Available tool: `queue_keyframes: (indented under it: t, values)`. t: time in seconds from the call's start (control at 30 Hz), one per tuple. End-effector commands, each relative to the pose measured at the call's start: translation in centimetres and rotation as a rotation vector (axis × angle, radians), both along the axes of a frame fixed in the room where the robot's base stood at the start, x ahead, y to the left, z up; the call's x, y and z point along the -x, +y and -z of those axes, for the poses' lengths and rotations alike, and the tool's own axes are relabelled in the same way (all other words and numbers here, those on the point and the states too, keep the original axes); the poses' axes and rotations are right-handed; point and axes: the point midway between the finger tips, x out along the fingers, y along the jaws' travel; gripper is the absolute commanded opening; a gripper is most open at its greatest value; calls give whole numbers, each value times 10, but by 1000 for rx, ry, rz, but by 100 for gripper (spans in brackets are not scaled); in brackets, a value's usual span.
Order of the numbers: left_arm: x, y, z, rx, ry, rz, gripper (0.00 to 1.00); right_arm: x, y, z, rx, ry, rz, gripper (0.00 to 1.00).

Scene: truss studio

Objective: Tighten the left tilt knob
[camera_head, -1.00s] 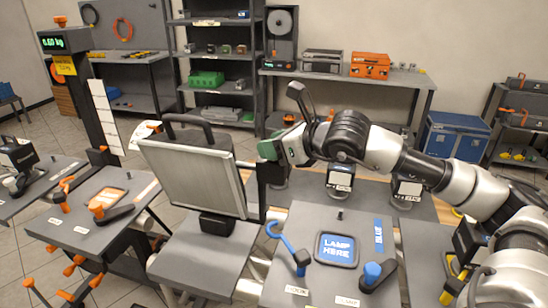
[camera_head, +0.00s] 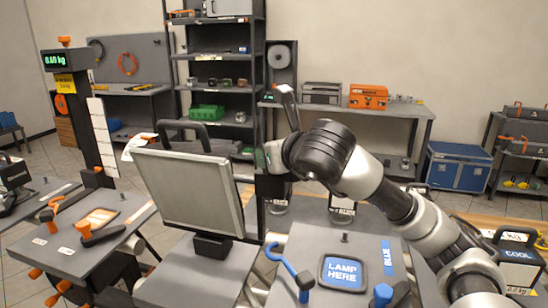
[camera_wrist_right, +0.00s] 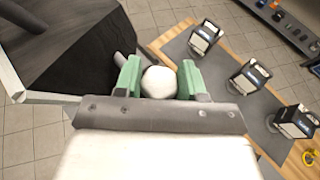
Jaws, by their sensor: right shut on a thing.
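The lamp panel (camera_head: 190,190), a pale flat square in a grey frame with a black handle on top, stands upright and slightly tilted on a dark mount. My right gripper (camera_head: 268,157) is at the panel's right edge in the head view. In the right wrist view my right gripper (camera_wrist_right: 159,74) has its green fingers on both sides of a white round knob (camera_wrist_right: 160,84), shut on it, beside the dark panel body. The knob is hidden in the head view. A white part (camera_head: 137,146) shows at the panel's upper left edge. My left gripper is out of view.
A grey board with a blue "LAMP HERE" mark (camera_head: 343,273) and a blue hook (camera_head: 281,256) lies right of the panel. An orange-marked board (camera_head: 72,245) is on the left. Several lamp-like blocks, one labelled COOL (camera_head: 517,256), stand on the right and behind.

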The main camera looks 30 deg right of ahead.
Motion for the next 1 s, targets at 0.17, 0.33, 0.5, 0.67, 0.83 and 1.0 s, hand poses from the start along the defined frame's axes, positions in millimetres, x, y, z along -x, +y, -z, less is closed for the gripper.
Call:
queue_keyframes:
  t: [0.17, 0.33, 0.5, 0.67, 0.83, 1.0]
  values:
    - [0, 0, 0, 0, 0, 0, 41, 0, 0, 0, 1, 1, 2, 16]
    - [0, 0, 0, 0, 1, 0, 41, 0, 0, 0, 0, 2, 1, 49]
    - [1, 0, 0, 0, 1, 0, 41, 0, 0, 1, 0, 1, 1, 62]
    - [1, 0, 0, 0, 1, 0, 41, 0, 0, 1, 0, 1, 0, 62]
    - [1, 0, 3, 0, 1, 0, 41, 11, 1, -4, 0, -3, -1, 62]
    - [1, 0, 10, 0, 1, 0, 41, 41, 4, -16, 2, -5, -1, 62]
